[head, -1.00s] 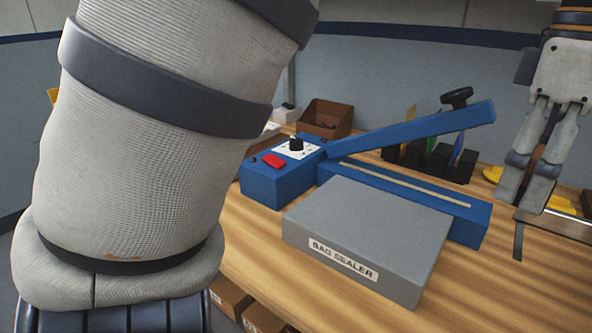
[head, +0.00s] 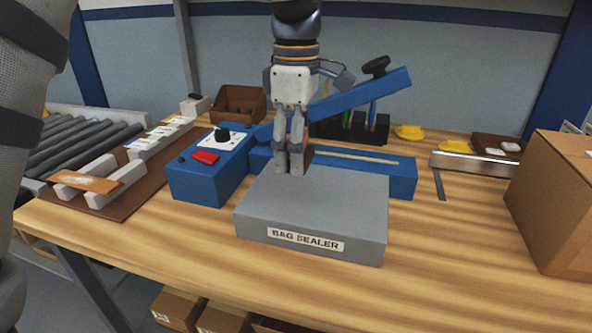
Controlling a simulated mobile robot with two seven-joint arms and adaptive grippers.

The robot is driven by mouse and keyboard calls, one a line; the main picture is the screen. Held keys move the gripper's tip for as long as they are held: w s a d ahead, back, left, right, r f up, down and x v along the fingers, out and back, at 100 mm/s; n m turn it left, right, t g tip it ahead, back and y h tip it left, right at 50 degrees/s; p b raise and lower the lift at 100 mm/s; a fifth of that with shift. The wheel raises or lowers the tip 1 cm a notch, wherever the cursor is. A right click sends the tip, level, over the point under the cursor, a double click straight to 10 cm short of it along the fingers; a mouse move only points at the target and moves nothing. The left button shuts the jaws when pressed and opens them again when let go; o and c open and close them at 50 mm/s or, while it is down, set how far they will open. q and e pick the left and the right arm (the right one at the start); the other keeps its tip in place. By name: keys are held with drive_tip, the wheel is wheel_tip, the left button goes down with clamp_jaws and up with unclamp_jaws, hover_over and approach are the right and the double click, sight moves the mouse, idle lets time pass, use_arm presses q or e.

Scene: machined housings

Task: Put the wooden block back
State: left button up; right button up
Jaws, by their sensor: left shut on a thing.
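My left gripper (head: 290,160) points straight down over the bag sealer. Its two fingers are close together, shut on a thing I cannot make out. The fingertips are at the back edge of the sealer's grey platform (head: 315,205), in front of the blue sealing bar (head: 365,175). I cannot tell whether they touch it. I cannot make out a wooden block for certain. My right gripper is not in view.
The sealer's raised blue lever (head: 365,100) slopes up to the right beside the gripper. At left are a brown board (head: 125,205) with grey supports and a roller conveyor (head: 75,150). A cardboard box (head: 555,200) stands at right. The front right tabletop is clear.

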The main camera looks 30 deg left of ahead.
use_arm(q)
hover_over(286, 189)
wheel_tip(286, 189, down, 4)
drive_tip(key=shift+a+f, duration=0.1)
drive_tip(key=shift+f, duration=1.2)
drive_tip(key=shift+f, duration=0.1)
drive_tip(key=o, duration=1.1)
drive_tip(key=shift+f, duration=0.1)
wheel_tip(286, 189, up, 12)
drive_tip(key=shift+r, duration=0.2)
